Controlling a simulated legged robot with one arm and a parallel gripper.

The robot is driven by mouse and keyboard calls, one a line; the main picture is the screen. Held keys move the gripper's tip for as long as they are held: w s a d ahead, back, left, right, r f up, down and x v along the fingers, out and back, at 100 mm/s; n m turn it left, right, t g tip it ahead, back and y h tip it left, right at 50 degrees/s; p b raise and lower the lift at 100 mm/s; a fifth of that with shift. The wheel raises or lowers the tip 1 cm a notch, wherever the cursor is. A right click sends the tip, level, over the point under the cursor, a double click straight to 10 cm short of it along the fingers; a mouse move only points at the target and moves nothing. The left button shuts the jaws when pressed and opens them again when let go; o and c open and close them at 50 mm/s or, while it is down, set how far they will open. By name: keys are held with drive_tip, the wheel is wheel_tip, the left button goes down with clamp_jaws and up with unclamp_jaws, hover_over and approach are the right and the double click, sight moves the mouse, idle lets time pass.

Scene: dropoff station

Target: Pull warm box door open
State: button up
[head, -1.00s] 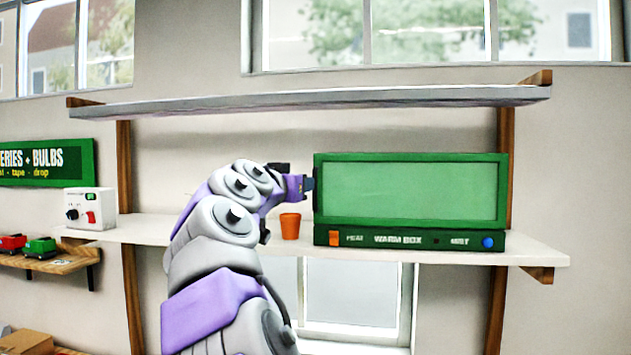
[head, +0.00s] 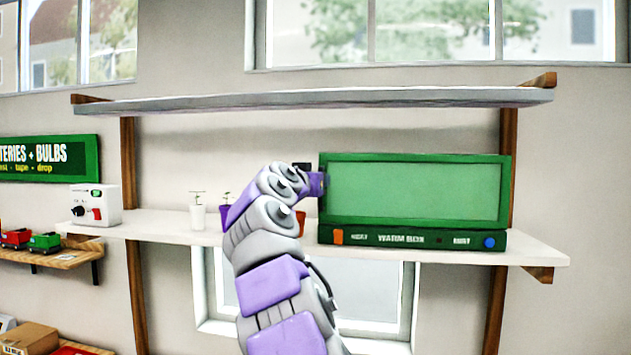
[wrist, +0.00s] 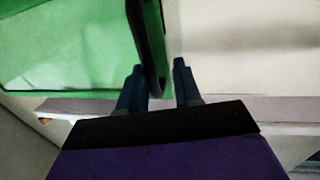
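The warm box (head: 413,239) is a green box with a pale green door panel (head: 415,190), standing on the right of the white shelf. The door looks closed in the head view. My gripper reaches the door's left edge there, its fingertips hard to make out. In the wrist view, my gripper (wrist: 158,70) has its two blue-grey fingers apart. A dark green upright bar or edge (wrist: 150,45) of the door lies between them, closer to the left finger. I cannot tell whether it touches that finger. The green panel also fills the upper left of the wrist view (wrist: 65,50).
The white shelf (head: 150,225) holds a white pot (head: 198,217) with a seedling, a purple pot (head: 225,215) and an orange pot (head: 301,222) mostly behind my arm. A white switch box (head: 95,206) stands at the left. An upper shelf (head: 320,98) runs above the warm box.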

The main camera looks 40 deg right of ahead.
drive_tip(key=shift+s+d, duration=0.15)
drive_tip(key=shift+d, duration=0.45)
drive_tip(key=shift+c, duration=0.8)
drive_tip(key=shift+d+f, duration=0.1)
drive_tip(key=shift+d, duration=0.05)
drive_tip(key=shift+c, duration=0.8)
clamp_jaws()
drive_tip(key=shift+a, duration=0.25)
